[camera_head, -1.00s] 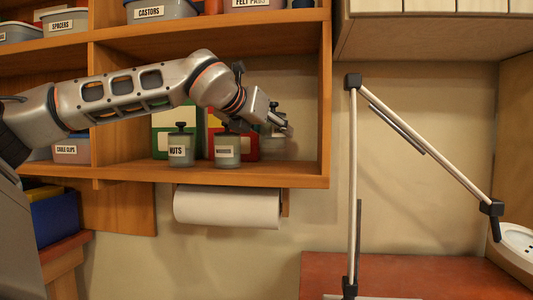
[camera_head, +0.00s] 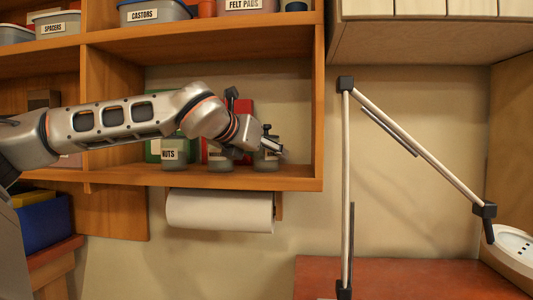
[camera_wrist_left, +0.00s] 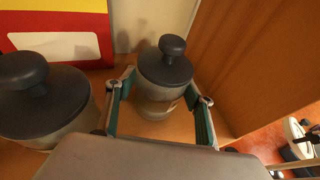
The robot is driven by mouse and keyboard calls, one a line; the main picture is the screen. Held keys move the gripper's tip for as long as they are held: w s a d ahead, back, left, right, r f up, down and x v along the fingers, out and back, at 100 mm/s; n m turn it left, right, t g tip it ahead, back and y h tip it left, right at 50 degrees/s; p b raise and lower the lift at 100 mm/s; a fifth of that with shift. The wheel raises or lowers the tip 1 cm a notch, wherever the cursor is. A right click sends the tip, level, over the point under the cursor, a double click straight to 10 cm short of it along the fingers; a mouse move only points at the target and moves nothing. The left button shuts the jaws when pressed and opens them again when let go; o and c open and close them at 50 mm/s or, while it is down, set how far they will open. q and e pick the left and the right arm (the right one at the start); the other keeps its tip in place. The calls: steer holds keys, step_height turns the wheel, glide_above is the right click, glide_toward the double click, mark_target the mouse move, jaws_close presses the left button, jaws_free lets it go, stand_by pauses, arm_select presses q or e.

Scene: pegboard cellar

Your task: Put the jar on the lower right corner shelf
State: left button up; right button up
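The jar (camera_wrist_left: 160,92), grey with a dark knobbed lid, stands upright at the right end of the lower right shelf (camera_head: 298,180), close to the side wall. In the head view the jar (camera_head: 266,164) shows low beneath my gripper, its label partly covered. My left gripper (camera_head: 272,146) reaches in from the left over two other jars. My right gripper is not in view.
A jar labelled NUTS (camera_head: 174,155) and another jar (camera_head: 220,161), which also shows in the wrist view (camera_wrist_left: 40,100), stand to the left. Red and green boxes are behind. The shelf's right side wall (camera_head: 318,105) is close. A paper roll (camera_head: 220,211) hangs below.

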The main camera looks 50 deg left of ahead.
arm_select(q)
steer(key=shift+r, duration=0.1)
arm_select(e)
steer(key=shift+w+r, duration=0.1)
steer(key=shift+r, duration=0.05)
arm_select(q)
steer(key=shift+r, duration=0.15)
steer(key=shift+s+d+r, duration=0.15)
steer(key=shift+s+r, duration=0.05)
steer(key=shift+s, duration=0.15)
steer(key=p+v, duration=0.1)
steer(key=v, duration=1)
steer(key=shift+p, duration=0.35)
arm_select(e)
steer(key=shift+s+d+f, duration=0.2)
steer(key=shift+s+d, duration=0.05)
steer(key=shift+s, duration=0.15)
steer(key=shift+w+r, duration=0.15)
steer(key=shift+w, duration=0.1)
